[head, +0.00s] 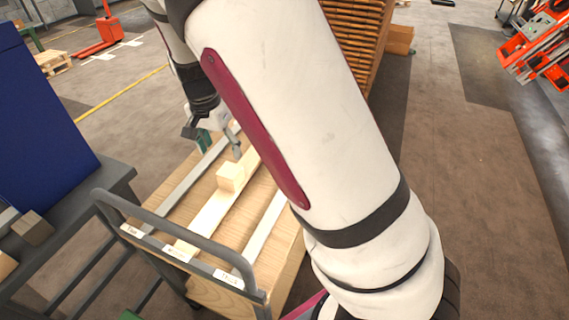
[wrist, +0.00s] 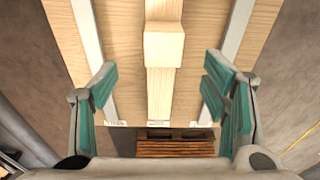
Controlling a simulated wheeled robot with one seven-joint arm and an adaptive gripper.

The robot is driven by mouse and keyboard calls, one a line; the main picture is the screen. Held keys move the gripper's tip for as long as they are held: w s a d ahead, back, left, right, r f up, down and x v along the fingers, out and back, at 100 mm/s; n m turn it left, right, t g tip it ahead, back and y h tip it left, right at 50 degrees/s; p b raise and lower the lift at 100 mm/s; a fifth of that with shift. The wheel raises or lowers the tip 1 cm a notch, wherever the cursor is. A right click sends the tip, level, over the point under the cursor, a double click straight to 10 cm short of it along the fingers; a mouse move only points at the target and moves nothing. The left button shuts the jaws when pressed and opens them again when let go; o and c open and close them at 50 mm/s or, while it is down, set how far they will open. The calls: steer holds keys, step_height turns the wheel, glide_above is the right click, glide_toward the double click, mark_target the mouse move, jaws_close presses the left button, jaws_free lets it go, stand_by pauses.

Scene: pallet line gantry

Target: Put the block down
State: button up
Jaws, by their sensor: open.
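The light wooden block (head: 230,176) sits on a pale wooden strip (head: 209,222) that runs along the middle of a wood-topped cart (head: 185,194). In the wrist view the block (wrist: 164,45) lies ahead of and between the green finger pads, apart from both. My gripper (head: 219,143) is open and empty, just beyond the block in the head view. It also shows open in the wrist view (wrist: 160,95). My arm hides part of the cart's right side in the head view.
The cart has a grey handle (head: 180,241) at its near end and labels on its near edge. A dark bench (head: 75,215) with wooden blocks stands at the left, beside a blue panel (head: 40,110). A tall wooden stack (head: 355,35) stands behind.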

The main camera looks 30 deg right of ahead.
steer(key=s+r+n+t+y, duration=0.1)
steer(key=s+r+n+y, duration=0.35)
steer(key=s+r, duration=1.05)
steer(key=s+d+r+n+t+h, duration=0.1)
steer(key=s+n, duration=0.5)
steer(key=s, duration=1)
steer(key=shift+d+r+t+h, duration=0.3)
steer(key=shift+d+r+h, duration=0.2)
steer(key=shift+h, duration=0.75)
steer(key=shift+r+n, duration=0.15)
steer(key=shift+n, duration=0.1)
step_height(320, 180, up, 4)
steer(key=p, duration=0.3)
steer(key=shift+s+t, duration=0.1)
steer(key=shift+t, duration=0.3)
